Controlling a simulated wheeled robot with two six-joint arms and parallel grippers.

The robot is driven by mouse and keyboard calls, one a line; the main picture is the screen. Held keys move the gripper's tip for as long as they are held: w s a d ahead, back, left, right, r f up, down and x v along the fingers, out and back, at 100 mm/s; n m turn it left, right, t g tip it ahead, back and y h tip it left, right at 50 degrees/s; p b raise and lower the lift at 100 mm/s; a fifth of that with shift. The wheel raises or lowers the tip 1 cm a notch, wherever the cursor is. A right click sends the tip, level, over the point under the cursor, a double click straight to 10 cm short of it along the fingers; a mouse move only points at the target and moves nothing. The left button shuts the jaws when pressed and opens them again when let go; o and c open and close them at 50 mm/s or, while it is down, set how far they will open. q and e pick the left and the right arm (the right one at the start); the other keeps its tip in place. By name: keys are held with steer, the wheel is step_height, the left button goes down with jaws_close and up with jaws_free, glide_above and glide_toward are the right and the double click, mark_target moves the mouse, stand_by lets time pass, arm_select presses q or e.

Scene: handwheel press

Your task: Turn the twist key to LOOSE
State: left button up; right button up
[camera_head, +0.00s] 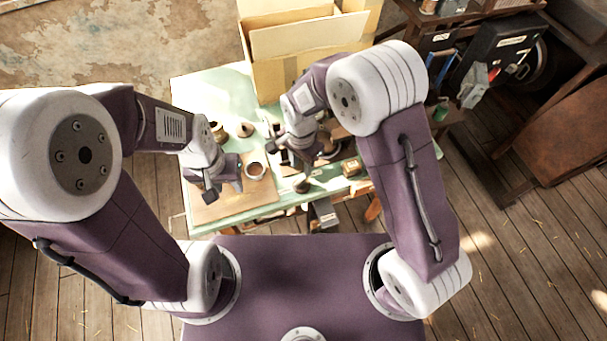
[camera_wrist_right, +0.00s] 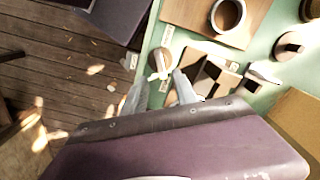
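A round knob with a pale bar across it, apparently the twist key (camera_wrist_right: 160,62), sits at the table's near edge in the right wrist view. It also shows in the head view (camera_head: 302,186). Small pale labels lie around it; their words are too small to read. My right gripper (camera_wrist_right: 160,88) points at the key with its two fingers apart. The key lies just beyond and between the fingertips; I cannot tell whether they touch it. In the head view my right gripper (camera_head: 297,160) is partly hidden by its own wrist. My left gripper (camera_head: 222,186) hangs above the wooden board, its fingers apart.
A green table (camera_head: 205,226) carries a wooden board (camera_head: 240,204), a cup (camera_head: 255,171) and dark metal press parts beside the key (camera_wrist_right: 213,75). An open cardboard box (camera_head: 300,45) stands at the back.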

mark_target(301, 179)
step_height(301, 179, down, 8)
steer(key=shift+f+p, duration=0.15)
steer(key=shift+p, duration=0.5)
jaws_close()
